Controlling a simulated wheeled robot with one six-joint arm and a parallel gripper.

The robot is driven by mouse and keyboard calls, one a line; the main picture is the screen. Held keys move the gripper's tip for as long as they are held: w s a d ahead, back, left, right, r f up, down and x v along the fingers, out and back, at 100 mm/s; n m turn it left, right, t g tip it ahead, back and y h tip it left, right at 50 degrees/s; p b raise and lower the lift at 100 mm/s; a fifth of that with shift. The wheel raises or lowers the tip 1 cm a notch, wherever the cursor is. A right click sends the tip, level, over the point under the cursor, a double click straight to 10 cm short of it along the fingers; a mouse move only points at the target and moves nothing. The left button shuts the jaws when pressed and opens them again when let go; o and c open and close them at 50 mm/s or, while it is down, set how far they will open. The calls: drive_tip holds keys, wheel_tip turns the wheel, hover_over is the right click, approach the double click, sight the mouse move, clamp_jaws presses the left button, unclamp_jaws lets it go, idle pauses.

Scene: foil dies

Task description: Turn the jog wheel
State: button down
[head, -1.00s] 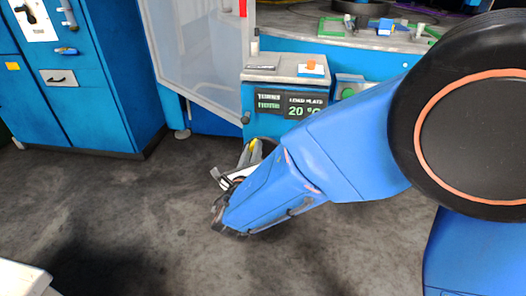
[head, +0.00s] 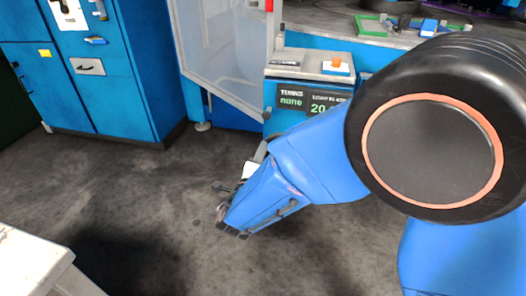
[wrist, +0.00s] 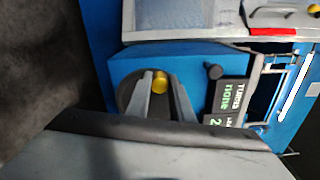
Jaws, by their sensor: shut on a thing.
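The jog wheel (wrist: 128,92) is a dark round disc on the blue panel of the machine, with a yellow knob (wrist: 160,79) on it. In the wrist view my gripper (wrist: 161,82) has one grey finger on each side of the yellow knob and is shut on it. The fingers and wrist cover part of the wheel. In the head view my blue arm hides the wheel and the fingertips. The display (head: 305,100) beside the wheel reads "TURNS none" in the head view, with a partly covered "20" reading next to it.
A blue cabinet (head: 135,85) stands at the left. A clear guard panel (head: 225,50) stands beside the machine. An orange button (head: 336,62) sits on the grey console top (head: 302,66). A white surface (head: 30,262) is at lower left. The dark floor between is clear.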

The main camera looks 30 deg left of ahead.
drive_tip(key=shift+f+n, duration=0.3)
drive_tip(key=shift+n, duration=0.1)
drive_tip(key=shift+a, duration=0.1)
drive_tip(key=c, duration=1.6)
unclamp_jaws()
drive_tip(key=shift+o, duration=0.2)
drive_tip(key=shift+s, duration=0.1)
drive_tip(key=v, duration=1.7)
drive_tip(key=shift+s, duration=0.15)
